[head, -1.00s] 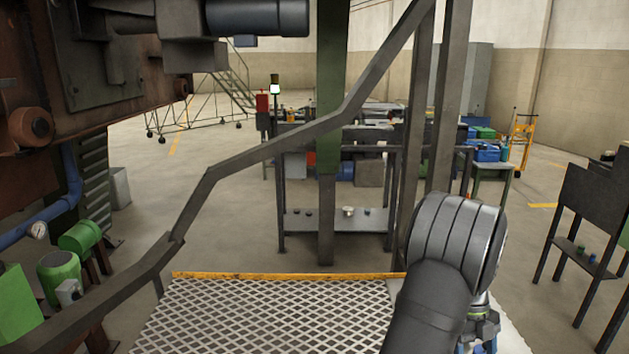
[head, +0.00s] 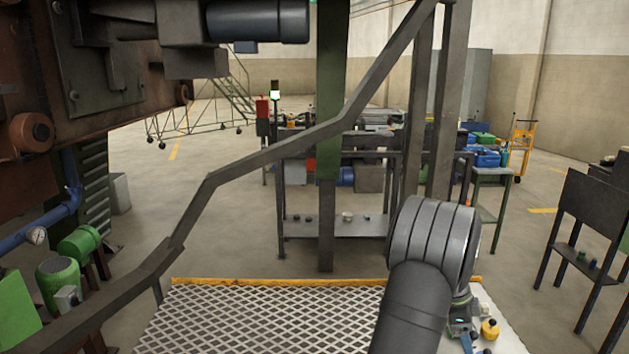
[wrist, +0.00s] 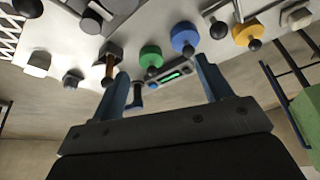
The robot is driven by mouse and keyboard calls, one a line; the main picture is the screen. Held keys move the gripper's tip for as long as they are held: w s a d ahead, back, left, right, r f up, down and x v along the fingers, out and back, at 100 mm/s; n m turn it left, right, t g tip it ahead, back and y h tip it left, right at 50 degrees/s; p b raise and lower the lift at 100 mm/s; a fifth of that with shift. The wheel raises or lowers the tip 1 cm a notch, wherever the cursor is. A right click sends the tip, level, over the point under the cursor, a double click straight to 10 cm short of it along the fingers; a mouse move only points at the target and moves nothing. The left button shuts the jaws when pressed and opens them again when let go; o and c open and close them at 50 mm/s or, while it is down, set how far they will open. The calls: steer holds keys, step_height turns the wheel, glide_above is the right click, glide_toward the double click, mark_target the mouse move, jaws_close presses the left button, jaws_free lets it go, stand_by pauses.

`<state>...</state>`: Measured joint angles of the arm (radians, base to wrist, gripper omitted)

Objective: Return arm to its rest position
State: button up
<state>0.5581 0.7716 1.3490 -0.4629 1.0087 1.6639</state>
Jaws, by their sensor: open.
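My gripper (wrist: 165,82) shows in the wrist view with its two blue-grey fingers apart and nothing visible between them. Beyond the fingertips is a control panel (wrist: 125,20) with a green knob (wrist: 150,56), a blue knob (wrist: 184,38) and a yellow knob (wrist: 246,34). A small lit display (wrist: 172,77) lies behind the gap between the fingers. I cannot tell any contact with the panel. In the head view my arm covers most of the panel (head: 500,325), and the gripper is largely hidden behind it.
A steel handrail (head: 270,148) crosses the head view above a grated platform (head: 270,318) with a yellow edge. Furnace machinery (head: 100,70) stands at left. A workbench (head: 340,226) and a dark stand (head: 590,225) are beyond. Open floor (head: 235,230) lies between.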

steer(key=w+a+f+n+t, duration=0.1)
steer(key=w+a+n+t, duration=0.2)
steer(key=w+n, duration=0.4)
steer(key=shift+w+f, duration=0.35)
steer(key=shift+w, duration=1.45)
steer(key=shift+a, duration=0.1)
